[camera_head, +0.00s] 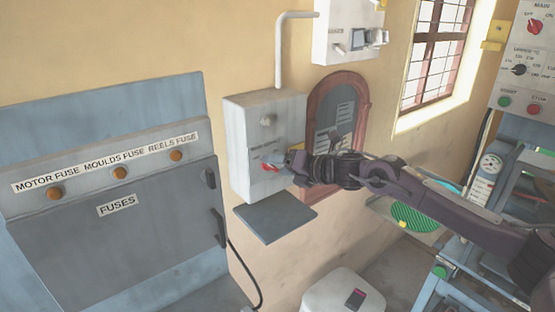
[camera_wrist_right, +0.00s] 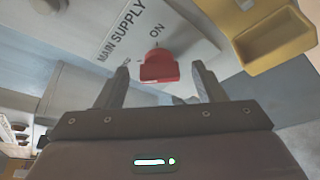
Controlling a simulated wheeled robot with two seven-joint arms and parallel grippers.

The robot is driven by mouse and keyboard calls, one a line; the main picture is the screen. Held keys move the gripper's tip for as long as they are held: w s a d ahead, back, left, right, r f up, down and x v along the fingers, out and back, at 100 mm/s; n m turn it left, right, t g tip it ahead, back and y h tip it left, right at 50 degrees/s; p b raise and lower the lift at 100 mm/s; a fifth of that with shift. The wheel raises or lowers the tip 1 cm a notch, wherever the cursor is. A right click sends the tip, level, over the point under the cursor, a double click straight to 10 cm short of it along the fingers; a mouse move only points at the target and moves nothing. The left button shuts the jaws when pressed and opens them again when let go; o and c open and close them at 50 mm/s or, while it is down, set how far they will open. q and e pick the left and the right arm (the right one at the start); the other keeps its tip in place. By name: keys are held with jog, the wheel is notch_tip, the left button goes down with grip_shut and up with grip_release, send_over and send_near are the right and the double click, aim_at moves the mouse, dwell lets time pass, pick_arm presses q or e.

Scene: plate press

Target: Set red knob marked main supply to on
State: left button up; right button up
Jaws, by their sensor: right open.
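The red knob (camera_head: 268,167) is on the front of a grey wall box (camera_head: 240,140). In the right wrist view the red knob (camera_wrist_right: 158,66) sits on a white plate lettered MAIN SUPPLY (camera_wrist_right: 122,30), with ON printed close beside it. A second label near the knob is partly hidden by a finger. I cannot tell which mark the knob points to. My right gripper (camera_head: 284,168) is just in front of the box; its open fingers (camera_wrist_right: 161,86) stand on either side of the knob, with no clear contact. My left gripper is not in view.
A yellow box-shaped part (camera_wrist_right: 277,40) is close to the right finger in the wrist view. A dark shelf (camera_head: 275,217) juts out below the box. A fuse cabinet (camera_head: 110,240) stands at left, and a control panel (camera_head: 525,60) is at far right.

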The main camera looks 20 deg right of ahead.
jog(key=shift+w+a+f, duration=0.15)
jog(key=shift+w+a, duration=0.15)
jog(key=shift+w, duration=0.1)
jog(key=shift+c, duration=0.3)
jog(key=c, duration=0.9)
jog(key=shift+f+m+y+b, duration=0.25)
jog(key=shift+m+y+b, duration=0.15)
jog(key=shift+b, duration=0.4)
jog(key=m+y+b, duration=0.1)
jog(key=m+b, duration=0.1)
jog(key=b, duration=0.1)
jog(key=m+y+b, duration=0.1)
jog(key=m+b, duration=0.1)
jog(key=b, duration=0.1)
jog(key=shift+d+f+m+t+b, duration=0.15)
jog(key=shift+f+m+t+b, duration=0.15)
jog(key=shift+f+m+t, duration=0.1)
jog(key=m+b, duration=0.2)
jog(key=m+t+y+b, duration=0.1)
jog(key=m+b, duration=0.1)
jog(key=m, duration=0.1)
jog(key=shift+f+t+y, duration=0.2)
jog(key=shift+t+y, duration=0.1)
jog(key=m+t+b, duration=0.1)
jog(key=m, duration=0.1)
jog(key=shift+m, duration=0.4)
jog(key=shift+m+t+b, duration=0.65)
jog(key=shift+m+t, duration=0.15)
jog(key=shift+m, duration=1)
